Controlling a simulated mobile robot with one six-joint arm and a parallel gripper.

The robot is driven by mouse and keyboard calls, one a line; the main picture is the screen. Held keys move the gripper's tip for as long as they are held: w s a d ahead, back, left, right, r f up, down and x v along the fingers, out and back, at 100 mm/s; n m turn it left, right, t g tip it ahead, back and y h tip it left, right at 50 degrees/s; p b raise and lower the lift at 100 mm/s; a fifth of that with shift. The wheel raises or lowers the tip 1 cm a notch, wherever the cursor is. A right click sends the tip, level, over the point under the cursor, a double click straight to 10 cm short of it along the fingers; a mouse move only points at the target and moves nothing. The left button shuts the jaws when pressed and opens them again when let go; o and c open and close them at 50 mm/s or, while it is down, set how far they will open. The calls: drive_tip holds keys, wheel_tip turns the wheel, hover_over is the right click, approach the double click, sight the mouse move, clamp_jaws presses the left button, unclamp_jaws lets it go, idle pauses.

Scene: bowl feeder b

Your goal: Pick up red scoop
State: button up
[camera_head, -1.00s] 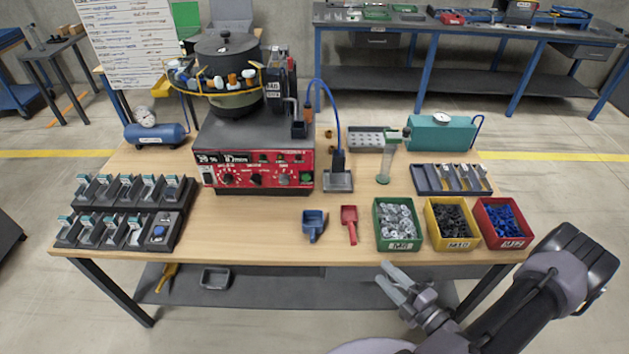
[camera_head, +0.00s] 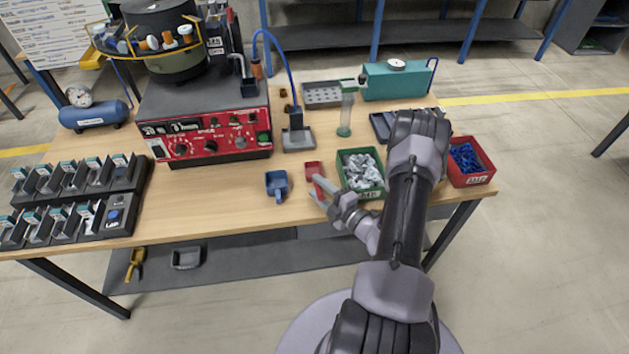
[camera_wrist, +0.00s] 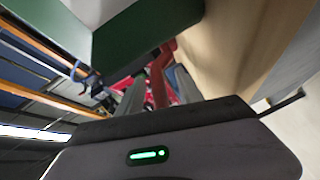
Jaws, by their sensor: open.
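The red scoop (camera_head: 312,168) lies on the wooden table, just left of the green bin, with its handle partly hidden by my fingers. My gripper (camera_head: 316,186) is open, its fingertips at the scoop's near end, around or just above the handle; I cannot tell if they touch it. In the wrist view, a red part of the scoop (camera_wrist: 158,88) shows between the two spread fingers (camera_wrist: 155,90).
A blue scoop (camera_head: 277,184) lies left of the red one. The green bin (camera_head: 362,193) of metal parts stands close to my gripper's right. A red bin (camera_head: 474,181) with blue parts is farther right. A red-fronted feeder machine (camera_head: 210,138) stands behind left.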

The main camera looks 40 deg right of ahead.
drive_tip(key=shift+w+r, duration=0.1)
drive_tip(key=shift+w, duration=0.05)
clamp_jaws()
drive_tip(key=shift+r, duration=0.1)
